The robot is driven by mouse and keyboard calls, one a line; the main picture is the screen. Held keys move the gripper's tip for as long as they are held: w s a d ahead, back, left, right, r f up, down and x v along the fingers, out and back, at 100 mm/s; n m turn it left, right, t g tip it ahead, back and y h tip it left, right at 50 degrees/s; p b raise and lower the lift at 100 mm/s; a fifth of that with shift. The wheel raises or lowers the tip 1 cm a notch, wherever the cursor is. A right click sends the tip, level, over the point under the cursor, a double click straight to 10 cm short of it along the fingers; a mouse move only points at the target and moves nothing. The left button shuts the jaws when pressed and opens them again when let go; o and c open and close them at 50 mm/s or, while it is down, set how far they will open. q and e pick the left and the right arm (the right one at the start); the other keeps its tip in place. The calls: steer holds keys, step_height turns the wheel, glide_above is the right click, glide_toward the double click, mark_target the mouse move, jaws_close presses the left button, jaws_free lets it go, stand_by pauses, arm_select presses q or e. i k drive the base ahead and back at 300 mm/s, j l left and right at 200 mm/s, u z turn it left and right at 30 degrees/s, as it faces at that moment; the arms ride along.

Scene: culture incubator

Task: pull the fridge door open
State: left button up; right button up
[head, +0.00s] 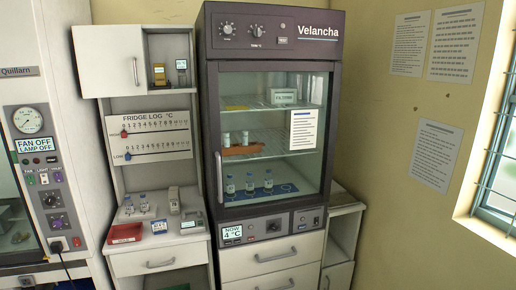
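The fridge (270,47) is a tall dark-grey cabinet labelled Velancha, standing in the middle of the head view. Its glass door (264,190) looks shut. A vertical light handle (219,178) runs along the door's left edge. Through the glass I see shelves with small bottles, an orange tray (243,150) and a box labelled FILTERS (284,97). A white paper notice (303,130) is on the right of the door. A display below the door reads "NOW 4 °C" (232,233). Neither of my grippers is in view.
Left of the fridge, a white counter (180,233) holds bottles, a red tray (125,233) and small devices. A wall cabinet (110,60) hangs above it. A Quillarn unit (40,120) stands at far left. A low white cabinet (343,230) stands right of the fridge.

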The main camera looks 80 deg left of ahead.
mark_target(303, 131)
steer(key=u, duration=2.5)
